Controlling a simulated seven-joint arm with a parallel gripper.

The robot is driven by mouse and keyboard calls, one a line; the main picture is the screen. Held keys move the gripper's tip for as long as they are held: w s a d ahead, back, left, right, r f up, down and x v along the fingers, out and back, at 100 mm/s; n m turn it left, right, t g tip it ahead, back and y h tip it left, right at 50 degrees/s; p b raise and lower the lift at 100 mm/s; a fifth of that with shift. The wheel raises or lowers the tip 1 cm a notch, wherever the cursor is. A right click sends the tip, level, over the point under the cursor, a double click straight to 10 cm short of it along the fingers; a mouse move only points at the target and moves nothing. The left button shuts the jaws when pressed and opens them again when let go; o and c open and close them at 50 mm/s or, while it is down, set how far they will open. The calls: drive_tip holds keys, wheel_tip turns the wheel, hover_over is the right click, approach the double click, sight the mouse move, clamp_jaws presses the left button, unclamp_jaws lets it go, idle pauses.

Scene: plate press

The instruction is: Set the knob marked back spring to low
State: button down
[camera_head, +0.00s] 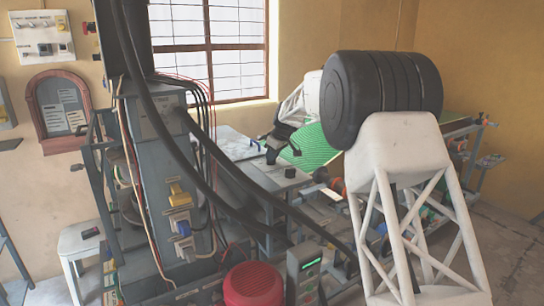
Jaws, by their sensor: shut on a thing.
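My gripper (273,152) is small and dark in the middle of the view, at the end of my white arm, pointing down at a grey panel (285,181) on the machine. It is shut on a small knob on that panel; the knob itself is mostly hidden by the fingers. A second black knob (290,173) stands on the panel just right of and nearer than my gripper, apart from it. The labels are too small to read, so I cannot tell which knob is marked back spring or where either one points.
A green ribbed sheet (310,146) lies behind the panel. A grey column (170,150) with yellow and blue switches and thick black hoses stands at left. A red round cap (253,286) and a post with a green-lit display (306,272) are in front.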

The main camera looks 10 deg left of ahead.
drive_tip(key=n+g, duration=0.1)
drive_tip(key=n, duration=0.2)
drive_tip(key=n+g, duration=0.1)
drive_tip(key=n, duration=0.2)
drive_tip(key=shift+w+r+n+g, duration=0.1)
drive_tip(key=shift+n+g, duration=0.2)
idle(0.3)
drive_tip(key=c, duration=1.1)
unclamp_jaws()
drive_tip(key=shift+c, duration=0.2)
drive_tip(key=v, duration=0.7)
drive_tip(key=shift+r, duration=0.3)
drive_tip(key=shift+d, duration=0.2)
